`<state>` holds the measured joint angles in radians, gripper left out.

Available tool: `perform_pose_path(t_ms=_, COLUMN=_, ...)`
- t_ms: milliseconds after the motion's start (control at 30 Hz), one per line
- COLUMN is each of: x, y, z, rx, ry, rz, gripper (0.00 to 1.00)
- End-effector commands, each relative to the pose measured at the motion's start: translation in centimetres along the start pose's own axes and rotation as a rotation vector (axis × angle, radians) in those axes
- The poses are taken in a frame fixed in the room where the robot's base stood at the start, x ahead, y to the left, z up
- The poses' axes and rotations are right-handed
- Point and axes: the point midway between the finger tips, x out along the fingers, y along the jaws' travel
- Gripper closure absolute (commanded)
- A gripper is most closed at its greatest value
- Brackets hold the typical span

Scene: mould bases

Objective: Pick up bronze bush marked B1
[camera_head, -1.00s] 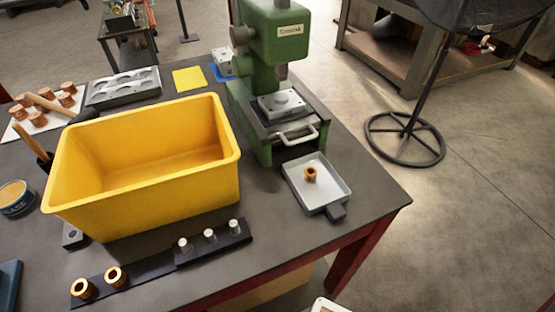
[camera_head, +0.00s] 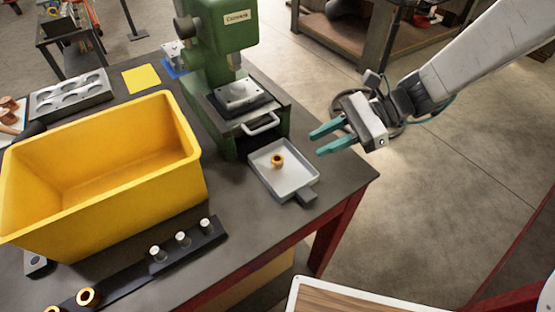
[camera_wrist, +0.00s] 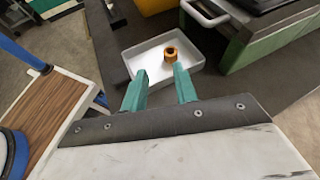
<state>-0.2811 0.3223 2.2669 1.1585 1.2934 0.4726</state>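A small bronze bush (camera_head: 277,161) stands in a shallow white tray (camera_head: 262,178) at the right end of the bench. It also shows in the wrist view (camera_wrist: 170,53). Two more bronze bushes (camera_head: 88,297) sit at the lower left on a dark strip, one cut by the frame edge. No B1 marking is readable on any of them. My gripper (camera_head: 315,143) is open and empty, to the right of the tray and apart from it. In the wrist view, the bush appears just beyond the teal fingertips (camera_wrist: 160,75).
A green press (camera_head: 215,60) stands behind the tray. A large yellow bin (camera_head: 110,205) takes up the left of the bench. Pale pins (camera_head: 183,239) stand on a dark rack in front. The bench's right edge lies close to the tray.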

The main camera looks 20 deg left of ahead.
Motion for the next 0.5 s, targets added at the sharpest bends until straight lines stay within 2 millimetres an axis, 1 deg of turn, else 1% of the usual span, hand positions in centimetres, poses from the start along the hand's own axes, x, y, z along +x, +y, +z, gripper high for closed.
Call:
perform_pose_path(t_ms=33, x=0.8, y=-0.6, z=-0.6, rx=0.04, ry=-0.022, rz=-0.008, gripper=0.71)
perform_pose_path(t_ms=200, x=2.1, y=-1.6, z=-1.4, rx=0.102, ry=-0.056, rz=-0.028, gripper=0.71)
perform_pose_path(t_ms=500, x=5.4, y=-1.7, z=-1.3, rx=0.106, ry=-0.057, rz=-0.029, gripper=0.71)
